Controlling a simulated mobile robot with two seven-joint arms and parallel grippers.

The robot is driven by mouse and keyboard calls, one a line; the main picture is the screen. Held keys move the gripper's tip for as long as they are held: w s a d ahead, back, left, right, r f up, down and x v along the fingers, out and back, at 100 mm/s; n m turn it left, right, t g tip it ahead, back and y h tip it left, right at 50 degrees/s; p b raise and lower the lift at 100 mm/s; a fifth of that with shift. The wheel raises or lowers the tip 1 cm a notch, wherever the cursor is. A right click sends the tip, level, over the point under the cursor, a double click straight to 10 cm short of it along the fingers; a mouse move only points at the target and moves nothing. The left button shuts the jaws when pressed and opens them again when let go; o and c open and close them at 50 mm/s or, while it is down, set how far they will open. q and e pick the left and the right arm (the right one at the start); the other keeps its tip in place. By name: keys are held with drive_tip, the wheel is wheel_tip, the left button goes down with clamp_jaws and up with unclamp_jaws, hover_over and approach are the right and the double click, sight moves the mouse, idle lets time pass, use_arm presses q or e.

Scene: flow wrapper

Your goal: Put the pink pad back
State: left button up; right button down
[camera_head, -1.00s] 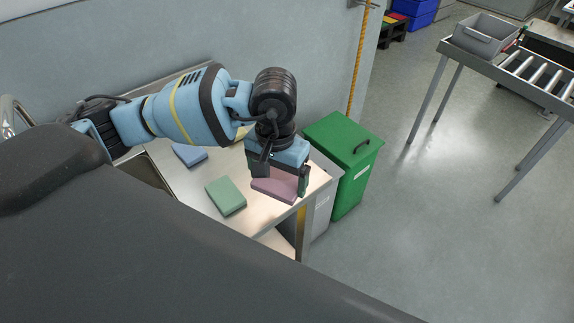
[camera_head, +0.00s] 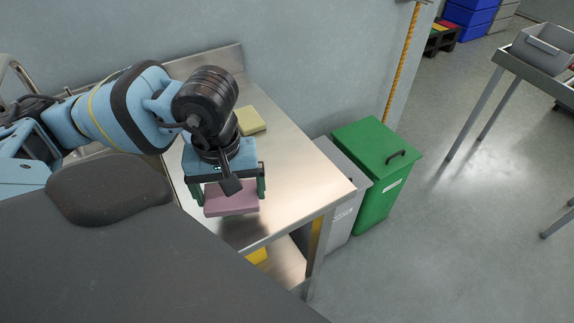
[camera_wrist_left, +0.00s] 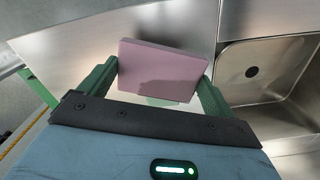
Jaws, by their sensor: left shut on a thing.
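The pink pad (camera_head: 232,199) is a flat block held between the two green fingers of my left gripper (camera_head: 230,192). It appears to be above the steel table, clear of its surface. In the left wrist view the pink pad (camera_wrist_left: 165,66) spans between both fingertips of the left gripper (camera_wrist_left: 161,75), slightly tilted. A bit of pale green (camera_wrist_left: 160,101) shows just below the pad there, perhaps the green pad. The blue pad is not visible now. My right gripper is not in view.
A yellow pad (camera_head: 250,120) lies on the steel table (camera_head: 300,180) near the wall. A grey bin (camera_head: 350,205) and a green lidded bin (camera_head: 375,165) stand beyond the table's right end. A sink (camera_wrist_left: 285,60) shows in the wrist view. The table's right part is clear.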

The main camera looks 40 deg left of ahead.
use_arm(q)
drive_tip(key=p, duration=0.2)
hover_over(285, 170)
drive_tip(key=shift+f, duration=0.7)
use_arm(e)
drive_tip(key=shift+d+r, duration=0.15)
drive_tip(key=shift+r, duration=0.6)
use_arm(q)
drive_tip(key=shift+f, duration=0.1)
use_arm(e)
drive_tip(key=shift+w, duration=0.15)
use_arm(q)
drive_tip(key=shift+f, duration=0.4)
wheel_tip(285, 170, down, 2)
drive_tip(key=shift+f, duration=0.25)
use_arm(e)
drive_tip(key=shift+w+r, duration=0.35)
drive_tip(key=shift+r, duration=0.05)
use_arm(q)
drive_tip(key=shift+f, duration=0.1)
